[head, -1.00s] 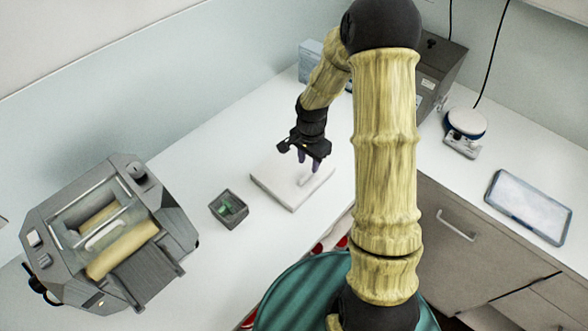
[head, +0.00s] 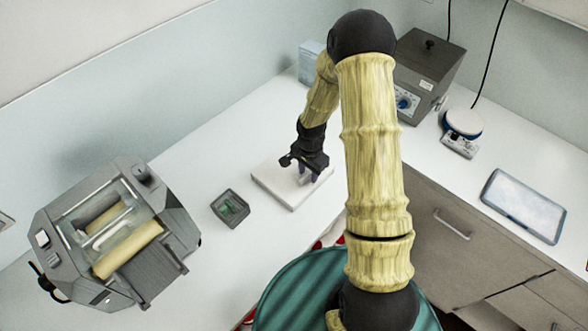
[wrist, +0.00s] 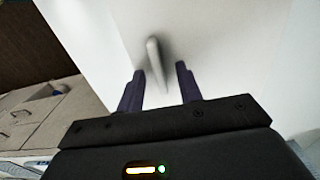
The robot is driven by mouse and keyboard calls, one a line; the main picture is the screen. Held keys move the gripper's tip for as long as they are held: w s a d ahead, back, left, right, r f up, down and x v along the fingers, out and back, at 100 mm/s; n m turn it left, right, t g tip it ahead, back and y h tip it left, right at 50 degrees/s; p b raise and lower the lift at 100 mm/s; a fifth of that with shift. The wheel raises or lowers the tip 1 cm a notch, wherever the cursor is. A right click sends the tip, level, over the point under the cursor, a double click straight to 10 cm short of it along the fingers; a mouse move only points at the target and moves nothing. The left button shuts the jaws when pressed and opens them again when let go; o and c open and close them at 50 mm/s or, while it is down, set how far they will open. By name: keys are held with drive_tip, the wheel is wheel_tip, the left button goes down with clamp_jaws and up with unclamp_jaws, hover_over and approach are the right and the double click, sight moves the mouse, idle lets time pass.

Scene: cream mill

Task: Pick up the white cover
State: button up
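The white cover (head: 272,182) is a flat square slab with a raised bar handle, lying on the white counter in the head view. In the wrist view its pale surface (wrist: 215,40) fills much of the upper picture, and its handle (wrist: 153,55) stands up from it. My gripper (head: 309,174) is low over the cover, pointing down. In the wrist view my gripper (wrist: 160,72) is open, with two dark purple fingers apart. The near end of the handle shows between the fingers, with gaps on both sides. The head view partly hides the handle behind the fingers.
A small dark open box (head: 231,209) with something green inside sits left of the cover. A grey roller machine (head: 115,235) stands further left. A grey box unit (head: 425,75), a round-topped scale (head: 463,125) and a tablet (head: 525,207) are on the right.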

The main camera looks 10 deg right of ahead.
drive_tip(key=shift+c, duration=0.3)
clamp_jaws()
drive_tip(key=shift+r, duration=0.15)
wheel_tip(320, 180, up, 10)
drive_tip(key=b, duration=0.2)
idle(0.5)
idle(0.5)
